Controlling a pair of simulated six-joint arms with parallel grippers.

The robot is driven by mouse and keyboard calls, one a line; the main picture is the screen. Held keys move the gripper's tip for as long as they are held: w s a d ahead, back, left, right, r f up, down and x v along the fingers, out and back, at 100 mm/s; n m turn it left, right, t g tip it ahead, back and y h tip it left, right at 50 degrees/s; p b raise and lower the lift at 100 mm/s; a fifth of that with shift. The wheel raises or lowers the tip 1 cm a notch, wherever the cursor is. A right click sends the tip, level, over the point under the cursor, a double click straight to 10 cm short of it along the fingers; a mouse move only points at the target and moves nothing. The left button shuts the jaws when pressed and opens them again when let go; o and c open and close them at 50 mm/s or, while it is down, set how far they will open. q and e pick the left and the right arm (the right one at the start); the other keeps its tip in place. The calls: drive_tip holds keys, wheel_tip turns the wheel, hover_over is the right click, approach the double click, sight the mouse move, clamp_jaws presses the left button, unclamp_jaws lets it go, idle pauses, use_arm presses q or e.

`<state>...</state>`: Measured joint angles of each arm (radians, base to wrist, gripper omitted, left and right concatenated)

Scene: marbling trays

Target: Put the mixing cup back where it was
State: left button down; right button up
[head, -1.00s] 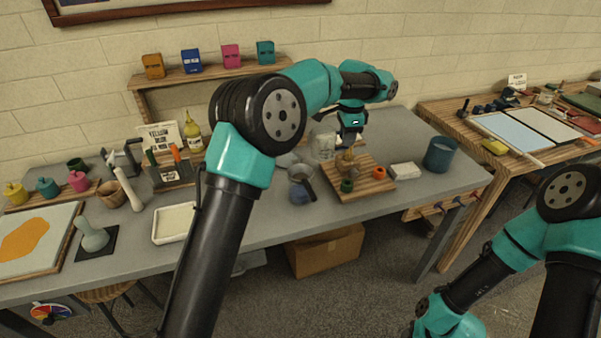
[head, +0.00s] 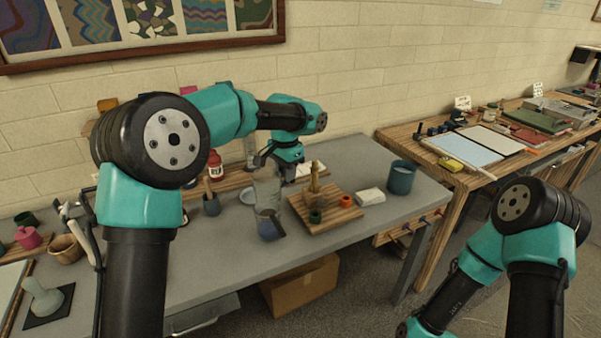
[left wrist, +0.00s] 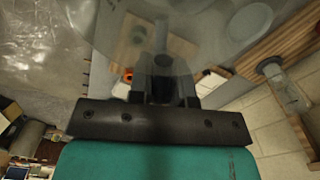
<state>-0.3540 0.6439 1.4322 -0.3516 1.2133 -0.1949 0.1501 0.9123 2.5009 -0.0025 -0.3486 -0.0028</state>
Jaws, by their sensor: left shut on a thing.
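The mixing cup (head: 266,187) looks clear and colourless in the head view, hanging roughly upright. My left gripper (head: 277,162) is shut on it near its upper part. The cup appears above the grey table, left of the wooden board; its exact height is hard to tell. In the left wrist view the see-through cup (left wrist: 225,25) fills much of the upper picture, with my left gripper (left wrist: 163,75) against it. My right arm shows at the lower right of the head view, but its gripper is out of the picture.
A blue vessel (head: 269,226) stands just below the cup in the picture. A white block (head: 369,196) and a blue pot (head: 401,177) stand further right.

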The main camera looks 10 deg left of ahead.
sight(273, 184)
use_arm(q)
drive_tip(key=s+a+r+n, duration=0.1)
drive_tip(key=s+a+n, duration=0.7)
drive_tip(key=s, duration=0.2)
drive_tip(key=shift+s+a, duration=0.1)
drive_tip(key=shift+a, duration=0.1)
